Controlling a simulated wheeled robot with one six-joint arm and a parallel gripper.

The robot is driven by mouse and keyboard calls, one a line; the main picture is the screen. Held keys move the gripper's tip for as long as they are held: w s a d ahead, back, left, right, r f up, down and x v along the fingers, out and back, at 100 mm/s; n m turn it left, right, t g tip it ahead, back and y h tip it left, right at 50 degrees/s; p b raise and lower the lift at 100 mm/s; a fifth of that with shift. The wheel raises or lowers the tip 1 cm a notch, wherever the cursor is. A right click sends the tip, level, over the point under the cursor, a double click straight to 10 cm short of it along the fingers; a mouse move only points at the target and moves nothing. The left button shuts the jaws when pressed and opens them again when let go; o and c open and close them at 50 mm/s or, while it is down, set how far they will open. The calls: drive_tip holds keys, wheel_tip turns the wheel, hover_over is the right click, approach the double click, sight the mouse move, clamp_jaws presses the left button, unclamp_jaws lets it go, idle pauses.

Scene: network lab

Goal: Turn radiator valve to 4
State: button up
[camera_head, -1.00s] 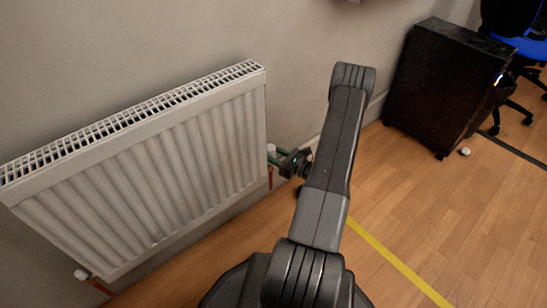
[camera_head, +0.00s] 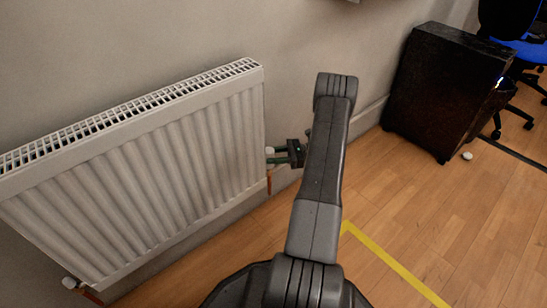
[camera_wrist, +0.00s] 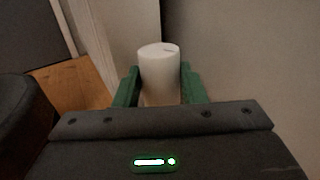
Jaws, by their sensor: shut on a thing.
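The white radiator (camera_head: 150,170) is mounted on the wall at the left of the head view. Its white valve knob (camera_wrist: 160,70) is upright in the middle of the wrist view, between the two green fingers of my gripper (camera_wrist: 160,88). The fingers are shut on the knob, one on each side. In the head view my gripper (camera_head: 278,155) is at the radiator's right end, and only a little of the knob (camera_head: 269,151) shows there. No numbers on the knob can be read.
A dark cabinet (camera_head: 440,90) stands against the wall at the right, with a blue chair (camera_head: 520,50) beside it. A small white object (camera_head: 467,156) lies on the wooden floor. A yellow line (camera_head: 395,264) crosses the open floor.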

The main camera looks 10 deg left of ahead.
drive_tip(key=shift+g, duration=0.3)
drive_tip(key=o, duration=0.7)
